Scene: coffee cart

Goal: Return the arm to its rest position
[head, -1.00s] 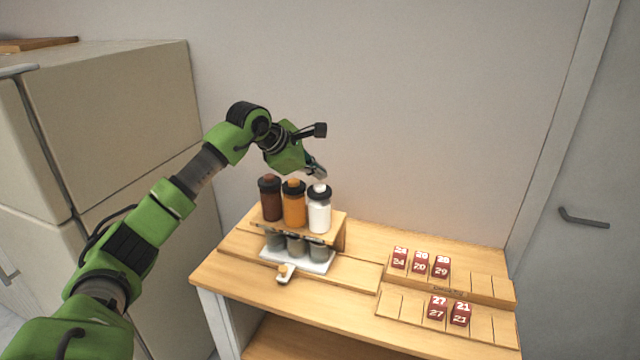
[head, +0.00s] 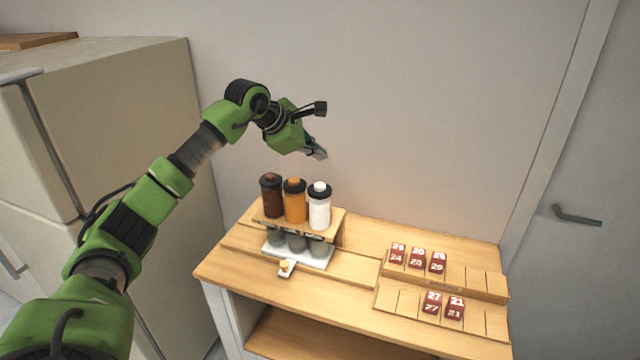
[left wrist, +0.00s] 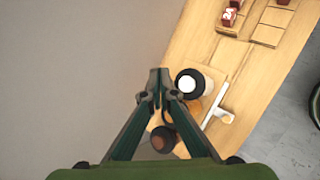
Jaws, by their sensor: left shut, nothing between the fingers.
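My left gripper (head: 319,154) is shut and empty. It hangs in the air above and behind the bottle rack, clear of the white bottle (head: 319,206). Its closed fingertips also show in the left wrist view (left wrist: 159,74), with the bottle tops below them. My left arm reaches in from the left of the head view, bent at the elbow. The right gripper is not in view.
A brown bottle (head: 271,196) and an orange bottle (head: 295,202) stand beside the white one on a wooden rack. Several red numbered blocks (head: 432,302) sit in slotted trays at right. A beige fridge (head: 130,110) stands left. Air above the cart is free.

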